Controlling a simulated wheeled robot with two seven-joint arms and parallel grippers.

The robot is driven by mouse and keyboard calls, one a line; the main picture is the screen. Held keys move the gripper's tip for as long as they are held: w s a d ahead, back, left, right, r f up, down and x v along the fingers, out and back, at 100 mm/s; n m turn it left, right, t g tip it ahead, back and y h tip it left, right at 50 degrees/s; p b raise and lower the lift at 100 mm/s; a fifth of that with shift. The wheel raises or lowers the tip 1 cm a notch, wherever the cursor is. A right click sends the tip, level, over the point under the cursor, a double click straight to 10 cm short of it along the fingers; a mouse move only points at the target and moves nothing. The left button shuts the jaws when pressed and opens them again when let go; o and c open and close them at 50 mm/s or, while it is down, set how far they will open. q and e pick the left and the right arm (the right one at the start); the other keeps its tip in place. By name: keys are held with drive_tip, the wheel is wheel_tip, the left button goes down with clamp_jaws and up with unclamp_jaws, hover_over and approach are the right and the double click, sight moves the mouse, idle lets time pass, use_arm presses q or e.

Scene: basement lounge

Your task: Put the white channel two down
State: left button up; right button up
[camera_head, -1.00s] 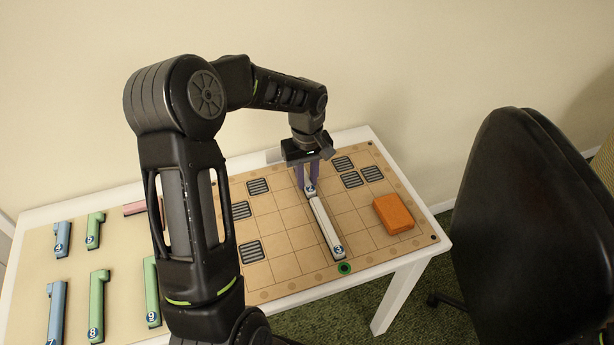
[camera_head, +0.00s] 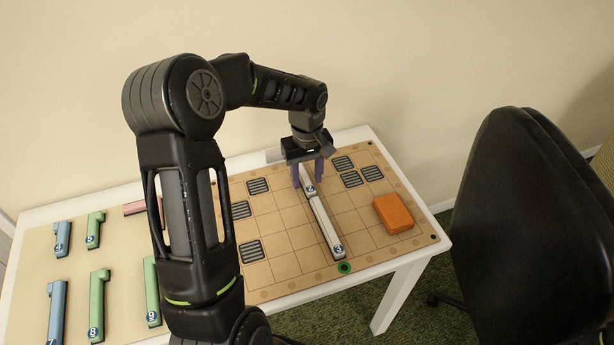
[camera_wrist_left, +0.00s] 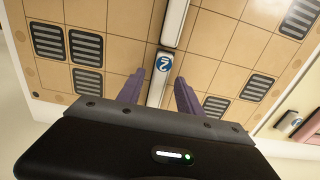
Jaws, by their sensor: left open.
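The white channel two (camera_head: 307,178), marked with a blue 2, appears to lie on the tan grid board (camera_head: 285,268). Its numbered end meets or nearly meets the far end of the white channel three (camera_head: 322,223), roughly in line with it. My left gripper (camera_head: 308,173) is open over channel two, one purple finger on each side. In the left wrist view, channel two (camera_wrist_left: 157,90) shows between the spread fingers (camera_wrist_left: 160,84), with gaps beside it. Its far end is partly hidden by the gripper. My right gripper is not in view.
Several dark striped tiles (camera_head: 250,251) lie on the board. An orange block (camera_head: 393,213) sits at its right. Blue and green numbered channels (camera_head: 98,300) lie at the left. A black chair (camera_head: 520,220) stands right of the table.

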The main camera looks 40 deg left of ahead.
sight(307, 182)
use_arm(q)
wheel_tip(307, 182, up, 12)
drive_tip(key=shift+f, duration=0.15)
